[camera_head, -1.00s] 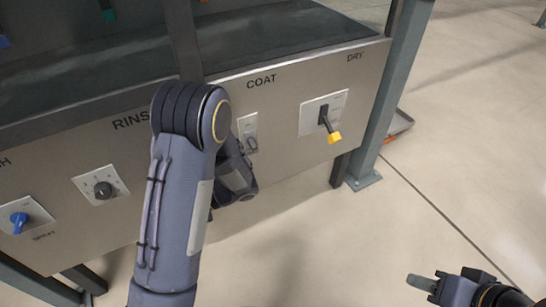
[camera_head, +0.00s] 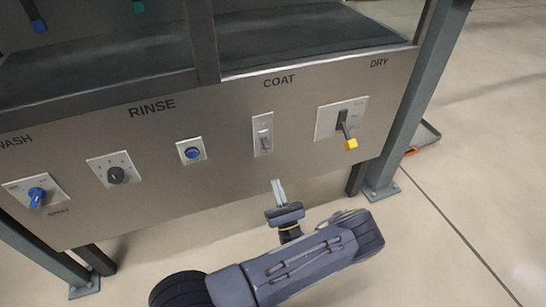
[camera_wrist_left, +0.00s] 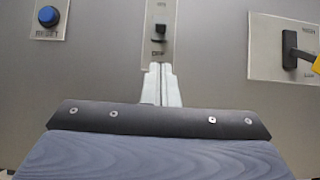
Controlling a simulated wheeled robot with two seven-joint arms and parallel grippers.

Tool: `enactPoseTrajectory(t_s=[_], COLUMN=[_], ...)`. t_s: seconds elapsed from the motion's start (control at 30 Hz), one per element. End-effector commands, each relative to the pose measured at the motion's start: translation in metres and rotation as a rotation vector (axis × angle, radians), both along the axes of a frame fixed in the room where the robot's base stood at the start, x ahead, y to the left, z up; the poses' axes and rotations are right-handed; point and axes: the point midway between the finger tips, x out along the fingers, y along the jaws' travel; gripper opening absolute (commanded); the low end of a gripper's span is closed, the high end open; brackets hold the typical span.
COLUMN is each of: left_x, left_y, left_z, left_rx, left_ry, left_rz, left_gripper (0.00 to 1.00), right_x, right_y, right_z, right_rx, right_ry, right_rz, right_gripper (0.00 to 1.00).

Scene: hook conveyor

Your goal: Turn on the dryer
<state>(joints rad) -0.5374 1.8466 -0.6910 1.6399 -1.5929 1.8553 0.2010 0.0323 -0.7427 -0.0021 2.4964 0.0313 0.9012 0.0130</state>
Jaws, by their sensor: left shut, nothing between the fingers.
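The dryer lever (camera_head: 346,130), a black handle with a yellow tip on a white plate, sits under the DRY label at the panel's right. It points down and outward. In the left wrist view the lever (camera_wrist_left: 297,51) is at the right edge, partly cut off. My left gripper (camera_head: 277,184) is shut and empty, below the COAT switch (camera_head: 264,136). In the left wrist view its fingertips (camera_wrist_left: 159,68) point at the lower part of the COAT switch plate, left of the lever; I cannot tell if they touch it. My right gripper is out of view.
The panel (camera_head: 226,180) also carries a blue reset button (camera_head: 192,152), a black knob (camera_head: 116,174) and a blue knob (camera_head: 37,196) to the left. A grey post (camera_head: 412,110) stands right of the lever. The floor in front is clear.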

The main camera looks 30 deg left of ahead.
Motion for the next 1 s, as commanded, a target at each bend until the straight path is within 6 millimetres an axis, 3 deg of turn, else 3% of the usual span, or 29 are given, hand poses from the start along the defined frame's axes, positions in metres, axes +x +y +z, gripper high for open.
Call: enactPoseTrajectory(t_s=[0.37, 0.8, 1.0], left_x=[0.004, 0.041, 0.050], left_y=[0.006, 0.050, 0.060], left_z=[0.005, 0.050, 0.061], left_rx=[-0.001, -0.003, -0.001], left_ry=[-0.002, -0.003, -0.002], left_rz=[0.005, 0.007, 0.006], left_gripper=[0.00, 0.00, 0.00], right_x=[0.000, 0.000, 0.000], right_y=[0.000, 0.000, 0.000], right_z=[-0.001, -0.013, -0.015], right_rx=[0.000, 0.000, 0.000], right_ry=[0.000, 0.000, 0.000], right_rz=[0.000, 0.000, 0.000], right_gripper=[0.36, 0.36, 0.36])
